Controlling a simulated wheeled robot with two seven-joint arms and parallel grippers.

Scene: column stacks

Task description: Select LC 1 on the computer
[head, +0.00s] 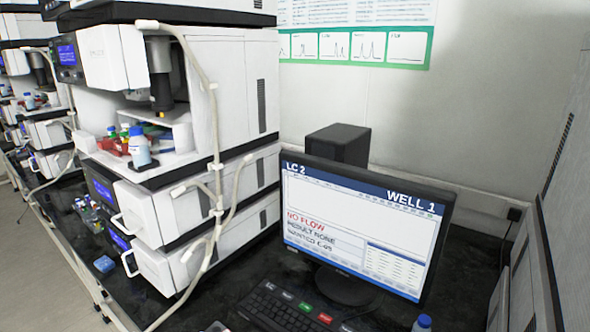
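The computer monitor (362,222) stands on the dark bench at the right. Its screen reads "LC 2" at the top left and "WELL 1" at the top right. Below, red text reads "NO FLOW", then "RESULT NONE" and a line starting "WANTED" whose end I cannot read surely. The keyboard (284,308) lies in front of it, cut off by the lower edge. It has coloured keys, green and red among them, with labels too small to read. Neither gripper shows in the head view.
A tall white instrument stack (190,100) with tubing stands left of the monitor, and more stacks recede at the far left. A black box (338,145) stands behind the monitor. A blue-capped bottle (422,322) is at the bottom edge. A white panel closes off the right.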

